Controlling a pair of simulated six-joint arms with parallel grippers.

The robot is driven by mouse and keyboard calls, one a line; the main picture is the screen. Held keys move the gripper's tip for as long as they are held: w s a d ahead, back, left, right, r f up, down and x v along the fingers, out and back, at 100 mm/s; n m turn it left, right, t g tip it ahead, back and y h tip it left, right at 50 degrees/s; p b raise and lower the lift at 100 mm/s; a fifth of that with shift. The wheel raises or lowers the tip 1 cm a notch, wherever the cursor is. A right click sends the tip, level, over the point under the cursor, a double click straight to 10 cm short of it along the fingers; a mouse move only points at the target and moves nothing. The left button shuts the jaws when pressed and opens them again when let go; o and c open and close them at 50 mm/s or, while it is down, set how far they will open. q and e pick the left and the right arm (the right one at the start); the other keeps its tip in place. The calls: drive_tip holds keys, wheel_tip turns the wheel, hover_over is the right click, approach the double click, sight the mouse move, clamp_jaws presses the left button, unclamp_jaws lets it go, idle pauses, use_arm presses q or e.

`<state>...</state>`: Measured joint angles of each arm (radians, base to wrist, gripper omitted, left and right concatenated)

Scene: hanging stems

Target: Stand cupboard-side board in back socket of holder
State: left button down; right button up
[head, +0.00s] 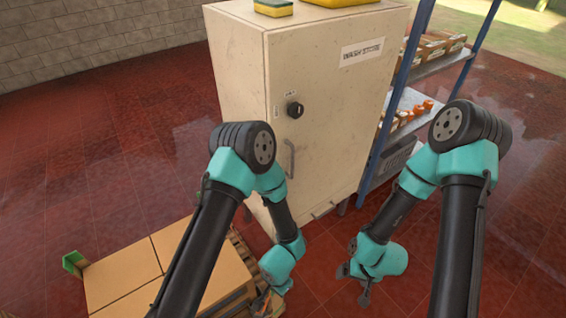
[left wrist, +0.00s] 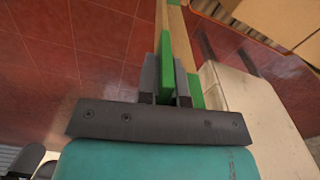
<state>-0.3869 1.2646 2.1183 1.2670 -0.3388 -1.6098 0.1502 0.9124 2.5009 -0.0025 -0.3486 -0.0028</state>
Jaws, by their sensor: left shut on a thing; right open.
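My left gripper (left wrist: 166,82) is shut on a green board (left wrist: 167,62), seen edge-on between its two grey fingers in the left wrist view. Another green piece (left wrist: 196,92) shows just right of the fingers; I cannot tell whether it is part of another board. In the head view the left gripper (head: 266,302) is low beside the cardboard boxes, and its board cannot be made out.
Cardboard boxes (head: 125,275) sit on a wooden pallet (head: 243,262), with a green object (head: 73,263) at their left edge. A cream cupboard (head: 240,85) stands behind, with a blue-framed shelf (head: 410,100) to its right. Red floor is clear at far left and right.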

use_arm(q)
drive_tip(key=w+a+r+n, duration=0.1)
drive_tip(key=w+r+n, duration=0.1)
drive_tip(key=w, duration=0.6)
drive_tip(key=w+a+r+n, duration=0.2)
drive_tip(key=w+r+n, duration=0.1)
drive_tip(key=w, duration=0.6)
drive_tip(key=w+a+r+n, duration=0.2)
drive_tip(key=w+n, duration=0.1)
drive_tip(key=w, duration=0.6)
drive_tip(key=shift+w+r+n, duration=0.15)
drive_tip(key=shift+r+n, duration=0.1)
drive_tip(key=shift+n, duration=0.15)
drive_tip(key=w+a+r, duration=0.2)
drive_tip(key=a+r, duration=0.1)
drive_tip(key=a, duration=0.4)
drive_tip(key=w+a+r, duration=0.3)
drive_tip(key=a, duration=0.4)
drive_tip(key=shift+r, duration=0.25)
